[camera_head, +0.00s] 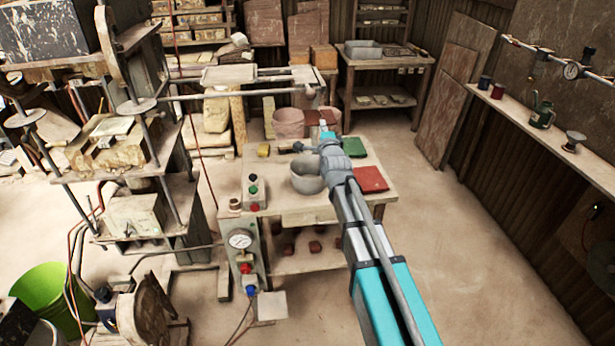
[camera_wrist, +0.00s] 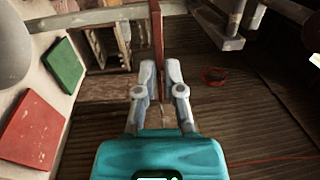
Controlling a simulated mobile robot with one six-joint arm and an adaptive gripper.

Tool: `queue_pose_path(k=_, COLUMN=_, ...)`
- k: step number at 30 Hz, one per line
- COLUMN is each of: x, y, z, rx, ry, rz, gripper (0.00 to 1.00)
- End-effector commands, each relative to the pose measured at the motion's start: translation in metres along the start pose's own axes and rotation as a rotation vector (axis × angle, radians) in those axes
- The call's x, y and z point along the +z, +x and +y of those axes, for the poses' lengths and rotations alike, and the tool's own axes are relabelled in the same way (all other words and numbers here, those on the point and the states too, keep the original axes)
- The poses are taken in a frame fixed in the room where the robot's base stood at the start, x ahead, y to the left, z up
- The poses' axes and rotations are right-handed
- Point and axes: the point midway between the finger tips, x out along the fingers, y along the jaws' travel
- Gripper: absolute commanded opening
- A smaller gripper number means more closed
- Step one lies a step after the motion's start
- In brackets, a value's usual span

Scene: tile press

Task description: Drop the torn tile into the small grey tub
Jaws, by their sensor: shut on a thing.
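My gripper (camera_wrist: 160,74) is shut on a thin reddish-brown tile (camera_wrist: 157,35), seen almost edge-on in the wrist view. The tile stands up beyond the fingertips; its torn edge cannot be made out from this angle. In the head view my arm reaches over the bench, and its wrist hides most of the gripper and tile. The small grey tub (camera_head: 306,179) sits on the bench, left of my forearm and nearer the camera than my gripper. Its opening faces up. A rounded grey shape at the wrist view's upper left may be this tub.
A red tile or pad (camera_head: 370,179) and a green one (camera_head: 355,147) lie on the bench (camera_head: 310,214), right of my arm. A control box with a gauge (camera_head: 240,239) stands at the bench's left front. The press (camera_head: 140,213) stands left. Floor is clear at right.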

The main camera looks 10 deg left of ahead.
Motion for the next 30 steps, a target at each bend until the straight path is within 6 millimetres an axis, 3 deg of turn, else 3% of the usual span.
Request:
queue_pose_path(k=17, x=0.018, y=0.001, z=0.009, rx=-0.001, ry=0.003, rz=-0.021, gripper=0.0)
queue_pose_path(k=30, x=0.02, y=0.009, z=0.072, rx=-0.001, ry=0.002, rz=-0.021, gripper=0.0)
